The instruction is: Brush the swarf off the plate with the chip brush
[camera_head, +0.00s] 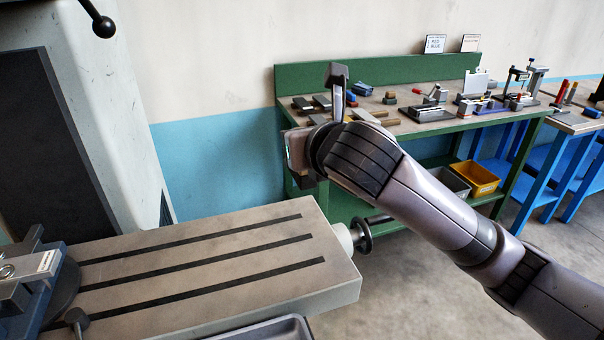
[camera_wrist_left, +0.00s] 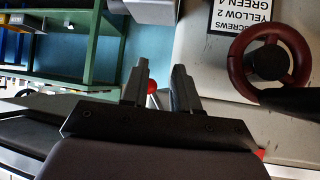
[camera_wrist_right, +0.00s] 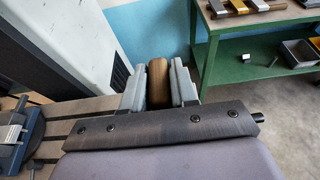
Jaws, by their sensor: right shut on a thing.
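My right gripper (camera_wrist_right: 159,82) is shut on a brown wooden piece (camera_wrist_right: 158,75), which looks like the brush handle. Bristles are not visible. In the head view the right gripper (camera_head: 300,152) is past the slotted machine table's right end, in front of the green bench, partly hidden by its own wrist. My left gripper (camera_wrist_left: 158,85) is open and empty in the left wrist view; it is outside the head view. I cannot clearly make out the plate or any swarf.
The slotted machine table (camera_head: 190,270) has a mostly bare top and a handwheel (camera_head: 363,236) at its right end. The green bench (camera_head: 440,128) carries several tools and fixtures, with grey and yellow bins (camera_head: 478,178) below. A tray edge (camera_head: 270,332) shows at the bottom.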

